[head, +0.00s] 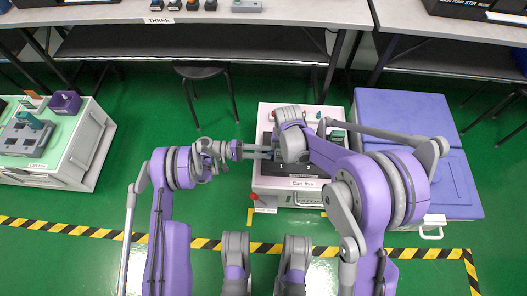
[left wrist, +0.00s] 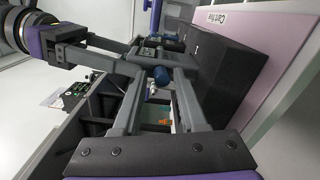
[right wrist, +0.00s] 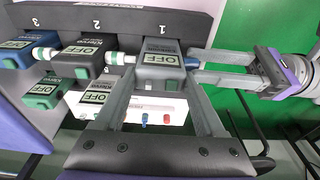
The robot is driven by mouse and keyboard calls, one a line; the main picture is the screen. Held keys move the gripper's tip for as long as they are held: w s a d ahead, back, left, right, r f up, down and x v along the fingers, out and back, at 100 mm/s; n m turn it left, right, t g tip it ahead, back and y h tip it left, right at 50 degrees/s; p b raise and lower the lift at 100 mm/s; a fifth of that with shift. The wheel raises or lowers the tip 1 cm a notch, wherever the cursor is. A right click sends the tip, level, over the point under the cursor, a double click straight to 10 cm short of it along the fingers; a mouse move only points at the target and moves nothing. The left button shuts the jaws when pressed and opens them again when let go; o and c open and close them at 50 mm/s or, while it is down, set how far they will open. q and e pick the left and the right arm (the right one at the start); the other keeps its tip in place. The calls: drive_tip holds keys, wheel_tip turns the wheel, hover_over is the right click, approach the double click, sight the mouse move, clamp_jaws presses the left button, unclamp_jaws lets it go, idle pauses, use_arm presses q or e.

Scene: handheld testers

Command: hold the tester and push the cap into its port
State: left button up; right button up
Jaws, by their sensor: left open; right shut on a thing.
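A grey tester (right wrist: 158,60) with an "OFF" screen is at the slot marked 1 in the right wrist view. My right gripper (right wrist: 160,82) is shut on this tester, with one finger on each side. A blue cap (right wrist: 190,62) is at the tester's right side; it also shows in the left wrist view (left wrist: 161,75). How far the cap is into the port cannot be told. My left gripper (left wrist: 162,82) is open, its fingertips close to the cap on either side. In the head view the left gripper (head: 268,152) reaches in from the left; my right arm hides the tester there.
The cart (head: 290,190) stands beside a purple-topped cart (head: 400,120). Another cart (head: 85,150) is far left. Green floor lies between.

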use_arm(q)
drive_tip(key=a, duration=1.2)
drive_tip(key=shift+c, duration=0.2)
drive_tip(key=shift+d, duration=0.15)
drive_tip(key=shift+c, duration=1.1)
drive_tip(key=d+m, duration=0.2)
drive_tip(key=d, duration=0.1)
drive_tip(key=shift+w+d+f+m, duration=0.15)
drive_tip(key=shift+f+m, duration=0.1)
drive_tip(key=shift+m, duration=0.15)
clamp_jaws()
drive_tip(key=shift+d, duration=3.2)
